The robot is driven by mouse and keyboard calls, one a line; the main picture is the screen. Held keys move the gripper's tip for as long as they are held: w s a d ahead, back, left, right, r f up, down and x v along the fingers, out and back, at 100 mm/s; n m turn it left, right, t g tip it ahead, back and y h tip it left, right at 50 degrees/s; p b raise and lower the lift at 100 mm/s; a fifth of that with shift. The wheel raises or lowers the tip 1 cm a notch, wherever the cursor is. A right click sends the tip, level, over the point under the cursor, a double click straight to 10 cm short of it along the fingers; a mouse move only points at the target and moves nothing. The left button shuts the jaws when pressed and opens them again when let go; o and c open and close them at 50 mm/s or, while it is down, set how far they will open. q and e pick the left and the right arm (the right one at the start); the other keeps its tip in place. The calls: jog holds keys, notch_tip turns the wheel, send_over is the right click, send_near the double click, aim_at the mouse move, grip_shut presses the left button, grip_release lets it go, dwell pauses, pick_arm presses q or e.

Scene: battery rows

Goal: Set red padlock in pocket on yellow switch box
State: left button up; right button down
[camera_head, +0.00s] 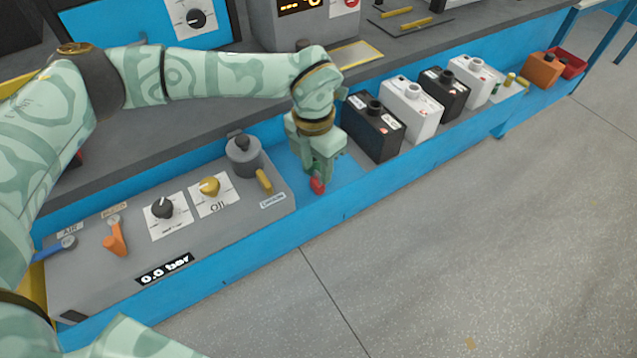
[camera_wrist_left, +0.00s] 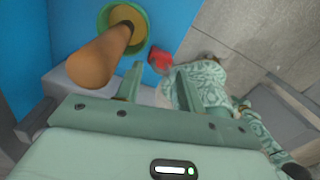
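The red padlock (camera_head: 317,186) is small and sits low at the blue bench shelf, just below my left gripper (camera_head: 319,174). In the left wrist view the padlock (camera_wrist_left: 160,61) lies just beyond the fingertips, in the gap between them. The fingers of my left gripper (camera_wrist_left: 158,76) stand apart there. I cannot tell whether the padlock touches a finger or the shelf. I cannot make out a yellow switch box with a pocket in either view; my left arm covers part of the bench. My right gripper is not in view.
A grey panel (camera_head: 120,270) with knobs and levers lies left of the gripper. A yellow handle (camera_head: 264,181) stands close by. Black and white batteries (camera_head: 373,129) line the shelf to the right. An orange box (camera_head: 541,69) and red bin (camera_head: 573,64) are farther right.

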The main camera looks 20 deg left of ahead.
aim_at(317, 172)
pick_arm(q)
notch_tip(317, 172, down, 3)
jog(key=shift+f+b, duration=0.2)
jog(key=shift+b, duration=0.25)
jog(key=shift+s+r, duration=0.1)
jog(key=shift+r, duration=0.05)
jog(key=shift+c, duration=1)
jog(key=c, duration=0.5)
jog(key=shift+c, duration=0.2)
